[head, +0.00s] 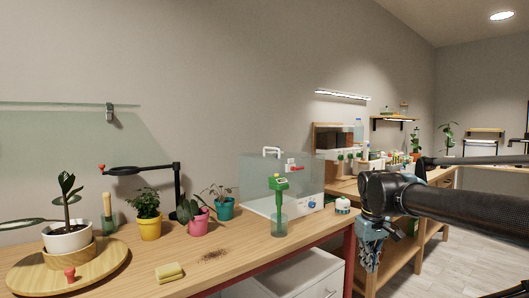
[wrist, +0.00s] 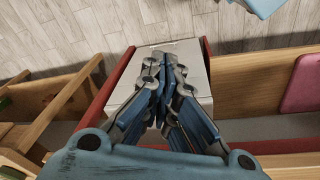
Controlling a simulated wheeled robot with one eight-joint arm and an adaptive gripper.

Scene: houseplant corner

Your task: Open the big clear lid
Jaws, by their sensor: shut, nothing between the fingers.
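The big clear lid (head: 256,178) is a see-through box cover in the head view. It sits on a white base (head: 303,207) on the wooden bench and looks closed. A white handle (head: 272,150) stands on its top, and a red piece (head: 294,168) shows near its upper front. In the wrist view my gripper (wrist: 163,62) is shut and empty; the lid is not seen there.
Potted plants, including a yellow pot (head: 149,229) and a pink pot (head: 199,224), stand left of the lid. A yellow sponge (head: 169,272) lies near the bench front. A small white round item (head: 343,206) sits right of the lid. A white cabinet (head: 312,275) stands under the bench.

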